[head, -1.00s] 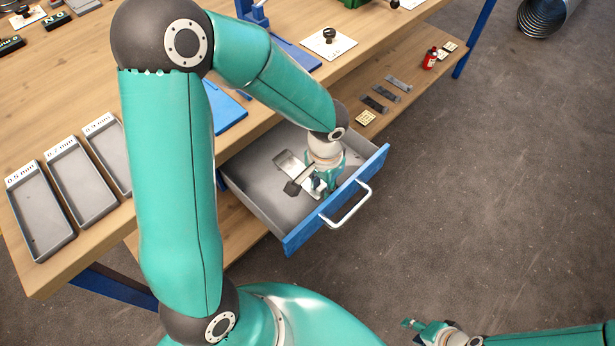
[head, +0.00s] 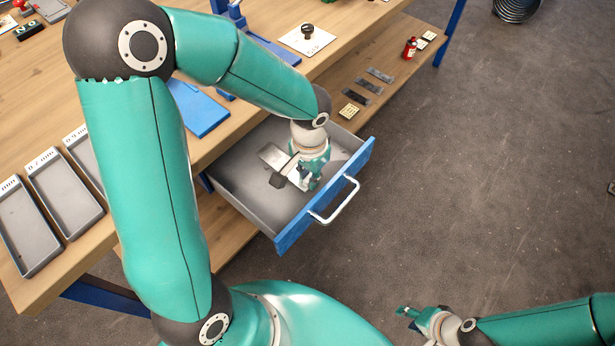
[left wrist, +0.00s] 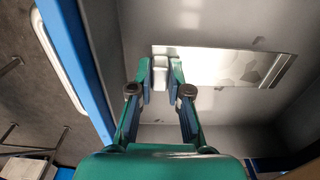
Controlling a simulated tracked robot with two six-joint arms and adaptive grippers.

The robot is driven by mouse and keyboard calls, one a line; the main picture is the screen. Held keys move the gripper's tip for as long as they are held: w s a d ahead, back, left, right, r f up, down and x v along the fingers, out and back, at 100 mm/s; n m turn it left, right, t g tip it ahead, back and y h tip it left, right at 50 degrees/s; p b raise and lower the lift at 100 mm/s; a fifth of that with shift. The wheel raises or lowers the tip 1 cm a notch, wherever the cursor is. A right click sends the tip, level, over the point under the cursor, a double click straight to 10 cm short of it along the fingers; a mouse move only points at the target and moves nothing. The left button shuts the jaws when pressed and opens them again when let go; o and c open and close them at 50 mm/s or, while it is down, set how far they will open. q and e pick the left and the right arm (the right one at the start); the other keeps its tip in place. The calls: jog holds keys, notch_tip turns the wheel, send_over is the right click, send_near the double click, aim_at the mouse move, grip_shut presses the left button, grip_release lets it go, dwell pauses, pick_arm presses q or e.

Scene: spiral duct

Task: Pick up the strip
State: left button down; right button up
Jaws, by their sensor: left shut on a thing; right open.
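The strip (head: 274,157) is a flat, pale, shiny metal piece inside the open drawer (head: 289,238). In the left wrist view the strip (left wrist: 235,68) reflects light and reaches right from my fingertips. My left gripper (head: 300,180) is down in the drawer near its front. In the left wrist view its fingers (left wrist: 160,75) are closed on the strip's near end, with a small pale block showing between the tips. I cannot tell whether the strip is clear of the drawer floor. My right gripper (head: 406,316) is open and empty, low over the floor at the bottom right.
The drawer's blue front has a metal handle (head: 335,203). Labelled grey trays (head: 62,195) stand on the wooden bench at left. A blue plate (head: 200,108) lies on the bench. The lower shelf holds small dark pieces (head: 367,87) and a red bottle (head: 410,47).

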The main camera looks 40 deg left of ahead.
pick_arm(q)
notch_tip(320, 180, up, 25)
jog(key=p, duration=0.8)
jog(key=shift+f, duration=0.15)
